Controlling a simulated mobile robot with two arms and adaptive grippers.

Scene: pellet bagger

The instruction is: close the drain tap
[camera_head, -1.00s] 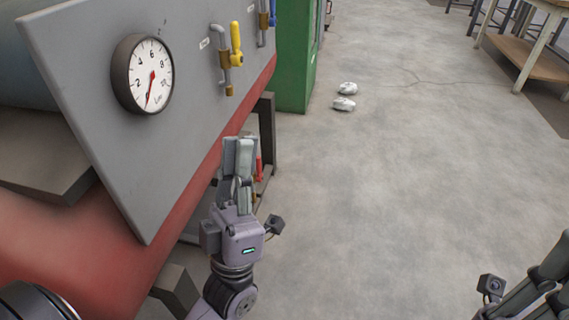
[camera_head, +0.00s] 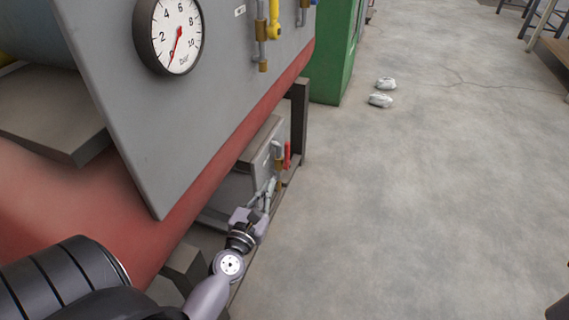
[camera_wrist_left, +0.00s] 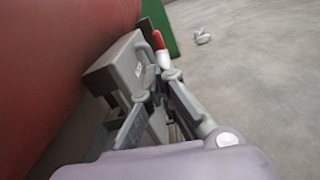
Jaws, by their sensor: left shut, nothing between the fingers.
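The drain tap (camera_head: 287,155) has a red lever and sits low under the machine, on a grey pipe with a brass-coloured body, at the front of a grey box. The lever stands about upright beside the pipe. In the left wrist view the red lever (camera_wrist_left: 158,40) shows just beyond the fingers, with a pale lower part. My left gripper (camera_head: 268,194) is shut and empty, low beside the grey box, just short of the tap. It also shows in the left wrist view (camera_wrist_left: 160,92). I cannot tell whether it touches the tap. My right gripper is out of view.
The grey box (camera_head: 235,185) and a dark frame post (camera_head: 299,115) stand close to the tap. The grey panel above carries a pressure gauge (camera_head: 168,36) and a yellow-handled tap (camera_head: 275,14). A green cabinet (camera_head: 335,60) stands beyond. The floor at right is mostly clear.

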